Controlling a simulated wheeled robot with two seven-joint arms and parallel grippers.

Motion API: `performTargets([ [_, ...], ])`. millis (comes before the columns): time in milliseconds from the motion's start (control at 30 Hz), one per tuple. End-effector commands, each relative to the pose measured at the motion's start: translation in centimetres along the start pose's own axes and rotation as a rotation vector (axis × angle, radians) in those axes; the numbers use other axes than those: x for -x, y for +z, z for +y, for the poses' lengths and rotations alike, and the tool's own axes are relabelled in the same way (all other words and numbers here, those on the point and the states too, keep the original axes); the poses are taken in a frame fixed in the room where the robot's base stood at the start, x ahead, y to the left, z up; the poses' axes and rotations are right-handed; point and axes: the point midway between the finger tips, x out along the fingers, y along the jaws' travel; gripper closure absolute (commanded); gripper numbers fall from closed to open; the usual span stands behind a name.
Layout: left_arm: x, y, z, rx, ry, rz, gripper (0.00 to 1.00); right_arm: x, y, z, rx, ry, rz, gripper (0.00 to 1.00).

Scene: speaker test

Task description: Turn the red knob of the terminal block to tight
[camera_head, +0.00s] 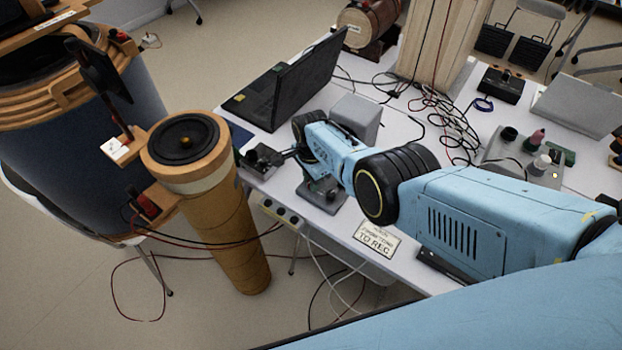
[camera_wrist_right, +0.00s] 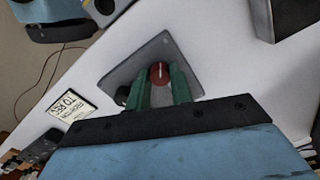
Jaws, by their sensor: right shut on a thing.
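The terminal block (camera_wrist_right: 160,48) is a dark grey plate lying on the white table; its grey plate also shows in the head view (camera_head: 331,203). The red knob (camera_wrist_right: 159,72) stands up from it, round, with a pale line on top. A black knob (camera_wrist_right: 122,95) sits near the plate's left edge in the wrist view. My right gripper (camera_wrist_right: 160,84) has its two green fingers on either side of the red knob, shut on it. In the head view the right gripper (camera_head: 322,184) is low over the plate, and the red knob is hidden there. My left gripper is not in view.
A black laptop (camera_head: 290,85) stands behind on the table (camera_head: 400,125). A small black device (camera_head: 262,160) sits at the table's left edge, and a label card (camera_head: 377,239) by the front edge. A speaker column (camera_head: 215,210) stands left of the table. Cables (camera_head: 450,120) lie at the back.

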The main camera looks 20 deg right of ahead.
Motion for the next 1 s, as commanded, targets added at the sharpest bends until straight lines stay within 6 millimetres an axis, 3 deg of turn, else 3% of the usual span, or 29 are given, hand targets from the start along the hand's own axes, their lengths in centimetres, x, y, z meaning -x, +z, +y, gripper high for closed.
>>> performTargets([
  [600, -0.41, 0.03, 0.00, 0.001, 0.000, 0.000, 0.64, 0.09, 0.00, -0.21, -0.579, -0.002, 0.000, 1.00],
  [1000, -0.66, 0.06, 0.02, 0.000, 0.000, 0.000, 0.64, 0.11, -0.06, -0.26, -0.850, -0.003, 0.000, 1.00],
])
